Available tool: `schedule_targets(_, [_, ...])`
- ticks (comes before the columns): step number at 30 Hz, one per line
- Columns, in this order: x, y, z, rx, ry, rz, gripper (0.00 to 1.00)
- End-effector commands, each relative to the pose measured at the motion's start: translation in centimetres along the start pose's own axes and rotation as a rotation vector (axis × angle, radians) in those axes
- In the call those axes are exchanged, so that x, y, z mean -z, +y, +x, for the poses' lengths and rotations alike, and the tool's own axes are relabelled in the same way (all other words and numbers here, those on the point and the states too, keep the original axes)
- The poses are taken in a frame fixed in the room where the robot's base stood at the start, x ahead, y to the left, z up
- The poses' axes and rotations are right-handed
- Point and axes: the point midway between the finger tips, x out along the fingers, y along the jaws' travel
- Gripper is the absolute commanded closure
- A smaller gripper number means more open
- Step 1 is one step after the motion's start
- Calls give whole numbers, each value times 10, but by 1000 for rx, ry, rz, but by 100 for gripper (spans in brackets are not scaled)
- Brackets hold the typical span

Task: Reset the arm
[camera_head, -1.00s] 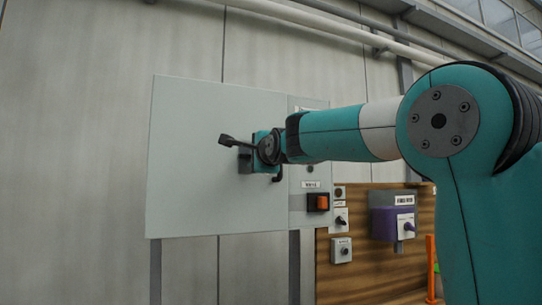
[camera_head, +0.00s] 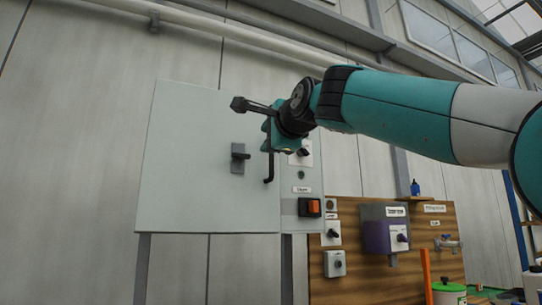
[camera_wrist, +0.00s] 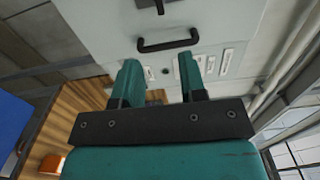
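My gripper (camera_head: 268,136) is in front of the pale grey cabinet (camera_head: 190,190), near its right edge and above the black bar handle (camera_head: 269,167). In the wrist view my gripper (camera_wrist: 160,78) has its two teal fingers wide apart with nothing between them. The bar handle (camera_wrist: 167,42) lies beyond the fingertips there, apart from them. A dark grey latch (camera_head: 238,157) sits on the cabinet door left of the handle, and it shows partly at the top of the wrist view (camera_wrist: 160,6). The door looks shut. My arm reaches in from the right.
Right of the door is a strip with an orange switch (camera_head: 314,207). A wooden board (camera_head: 350,275) carries a purple-grey box (camera_head: 383,230) and small knob boxes. A pipe (camera_head: 220,30) runs along the wall above. Open air lies left of the cabinet.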

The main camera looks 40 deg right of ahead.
Motion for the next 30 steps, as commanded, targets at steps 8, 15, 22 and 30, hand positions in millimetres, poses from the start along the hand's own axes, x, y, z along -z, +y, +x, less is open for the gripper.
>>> schedule_targets(8, [0,1,-5,0,-3,1,62])
schedule_targets(15, [0,0,-5,0,-3,1,62])
schedule_targets(22, [0,0,-5,0,-3,1,62])
schedule_targets(30, [-36,62,8,-142,-121,-205,62])
